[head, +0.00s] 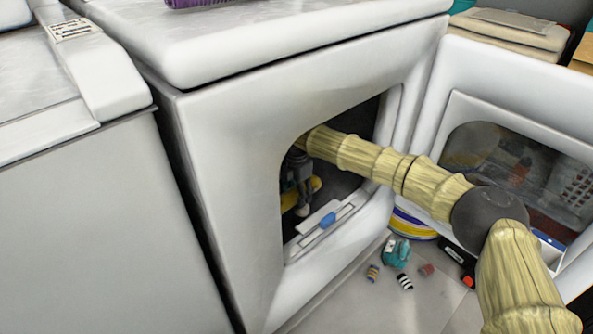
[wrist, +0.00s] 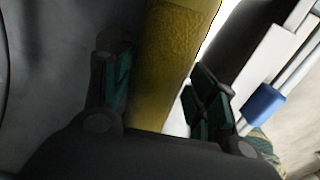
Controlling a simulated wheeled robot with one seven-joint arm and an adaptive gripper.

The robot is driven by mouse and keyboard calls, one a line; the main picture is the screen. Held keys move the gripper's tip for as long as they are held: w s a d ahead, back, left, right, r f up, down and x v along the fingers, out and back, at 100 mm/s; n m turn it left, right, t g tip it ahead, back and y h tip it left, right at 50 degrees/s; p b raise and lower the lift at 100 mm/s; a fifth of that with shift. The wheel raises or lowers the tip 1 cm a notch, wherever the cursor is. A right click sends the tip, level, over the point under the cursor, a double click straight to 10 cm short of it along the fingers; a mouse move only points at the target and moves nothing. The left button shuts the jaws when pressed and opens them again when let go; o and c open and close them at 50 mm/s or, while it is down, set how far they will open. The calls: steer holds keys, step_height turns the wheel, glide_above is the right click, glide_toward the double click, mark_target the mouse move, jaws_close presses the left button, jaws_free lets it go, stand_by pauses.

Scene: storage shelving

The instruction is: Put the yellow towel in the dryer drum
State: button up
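The white dryer (head: 240,120) has its door (head: 455,70) swung open to the right. My arm reaches through the round-cornered opening, and my gripper (head: 302,190) is inside the dryer, pointing down. Part of the yellow towel (head: 317,184) shows beside and behind the gripper, inside the dryer. In the wrist view, the towel (wrist: 170,65) runs as a long yellow band between the fingers of my gripper (wrist: 160,85). The fingers are spread, with a visible gap between the left finger and the towel. The rest of the towel is hidden.
A pale panel with a blue piece (head: 328,220) lies at the opening's lower edge. A second white machine (head: 85,200) stands at the left. Several small items, including a teal one (head: 396,252), lie on the floor below the door.

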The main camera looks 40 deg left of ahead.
steer(key=shift+o, duration=1)
steer(key=shift+r, duration=0.2)
step_height(320, 180, up, 8)
steer(key=p, duration=0.3)
steer(key=shift+f+p, duration=0.2)
steer(key=shift+p, duration=0.1)
steer(key=shift+d, duration=0.1)
